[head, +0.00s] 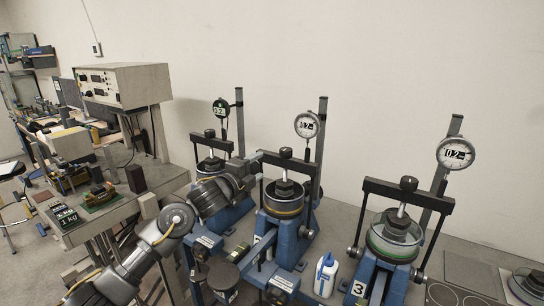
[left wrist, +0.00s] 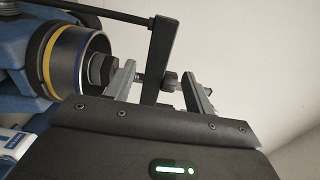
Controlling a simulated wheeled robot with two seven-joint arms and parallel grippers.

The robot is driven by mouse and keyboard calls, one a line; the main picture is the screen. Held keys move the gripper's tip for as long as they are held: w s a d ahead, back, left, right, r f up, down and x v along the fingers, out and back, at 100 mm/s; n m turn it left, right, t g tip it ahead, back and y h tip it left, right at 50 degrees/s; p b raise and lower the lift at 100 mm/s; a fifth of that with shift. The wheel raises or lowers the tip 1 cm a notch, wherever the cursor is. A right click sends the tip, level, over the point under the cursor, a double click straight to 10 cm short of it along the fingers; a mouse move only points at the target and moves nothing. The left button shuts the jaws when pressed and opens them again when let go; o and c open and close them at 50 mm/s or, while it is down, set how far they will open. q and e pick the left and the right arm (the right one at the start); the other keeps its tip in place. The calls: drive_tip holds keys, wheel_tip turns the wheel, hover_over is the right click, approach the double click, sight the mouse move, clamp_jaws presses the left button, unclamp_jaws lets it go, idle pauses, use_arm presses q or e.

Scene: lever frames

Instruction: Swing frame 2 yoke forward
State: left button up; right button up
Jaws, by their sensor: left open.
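Frame 2 (head: 287,233) is the middle one of three blue lever frames. Its black yoke (head: 287,161) stands upright with its crossbar above the round cell (head: 284,198). My left gripper (head: 252,160) is at the left end of this crossbar, its body partly hidden by my wrist. In the left wrist view my left gripper (left wrist: 158,72) is open, with one finger on each side of the black yoke (left wrist: 161,48). Whether either finger touches it I cannot tell. A threaded rod and nut show beside the fingers. My right gripper is not in view.
Frame 1 (head: 209,144) stands close behind my left wrist, and frame 3 (head: 408,187) stands to the right. A white bottle (head: 325,276) is on the bench between frames 2 and 3. Dial gauges (head: 306,125) stand on posts behind. A side table (head: 120,205) is at left.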

sight(269, 159)
use_arm(q)
drive_tip(key=p+x, duration=0.2)
drive_tip(key=x, duration=0.6)
drive_tip(key=shift+p+x, duration=0.35)
drive_tip(key=shift+x, duration=0.55)
drive_tip(key=shift+c, duration=0.2)
drive_tip(key=shift+f, duration=0.15)
clamp_jaws()
